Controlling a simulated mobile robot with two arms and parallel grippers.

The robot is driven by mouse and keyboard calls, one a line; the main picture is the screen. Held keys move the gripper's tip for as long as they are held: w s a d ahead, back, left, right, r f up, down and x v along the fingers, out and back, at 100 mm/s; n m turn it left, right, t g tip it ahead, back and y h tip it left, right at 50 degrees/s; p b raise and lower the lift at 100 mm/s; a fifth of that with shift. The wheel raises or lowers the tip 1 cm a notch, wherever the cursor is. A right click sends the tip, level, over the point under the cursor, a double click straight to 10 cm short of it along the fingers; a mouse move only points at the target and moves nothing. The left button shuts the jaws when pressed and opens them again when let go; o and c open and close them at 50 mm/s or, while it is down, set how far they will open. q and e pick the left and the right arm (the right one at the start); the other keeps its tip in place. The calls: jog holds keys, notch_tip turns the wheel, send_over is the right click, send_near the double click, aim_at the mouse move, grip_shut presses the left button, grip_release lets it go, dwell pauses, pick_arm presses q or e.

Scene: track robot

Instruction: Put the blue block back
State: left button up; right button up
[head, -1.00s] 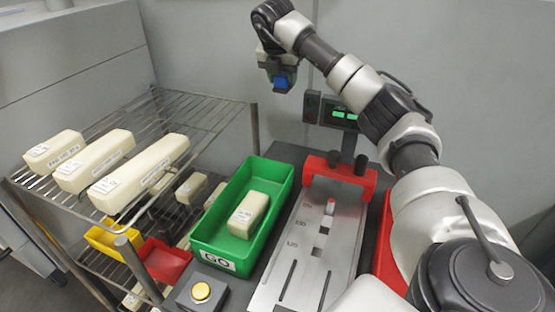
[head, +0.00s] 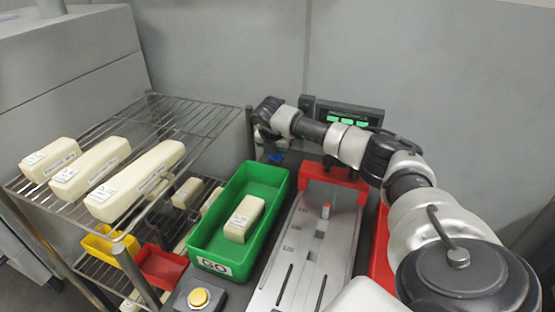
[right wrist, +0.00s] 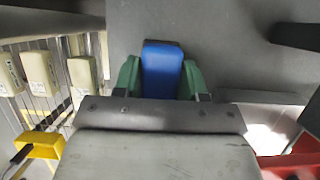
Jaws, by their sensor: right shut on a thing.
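The blue block (right wrist: 162,68) is between the green fingers of my right gripper (right wrist: 161,80) in the right wrist view. The gripper is shut on it. In the head view my right gripper (head: 270,148) is low behind the green tray, near the back wall, and only a small bit of the blue block (head: 276,157) shows below it. The head view does not show clearly whether the block touches the surface under it. My left gripper is not in view.
A green tray (head: 257,258) marked GO holds a cream block (head: 243,220). Right of it is a slotted metal plate (head: 300,260) with a red bracket (head: 333,180). A wire rack (head: 185,125) with cream blocks stands left.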

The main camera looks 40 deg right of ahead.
aim_at(277, 159)
jog(key=shift+f, duration=1.9)
jog(key=shift+f, duration=0.15)
jog(key=o, duration=0.9)
jog(key=shift+r, duration=0.35)
jog(key=v, duration=1.1)
jog(key=shift+a+r, duration=0.2)
jog(key=shift+r, duration=0.1)
jog(key=shift+s, duration=0.1)
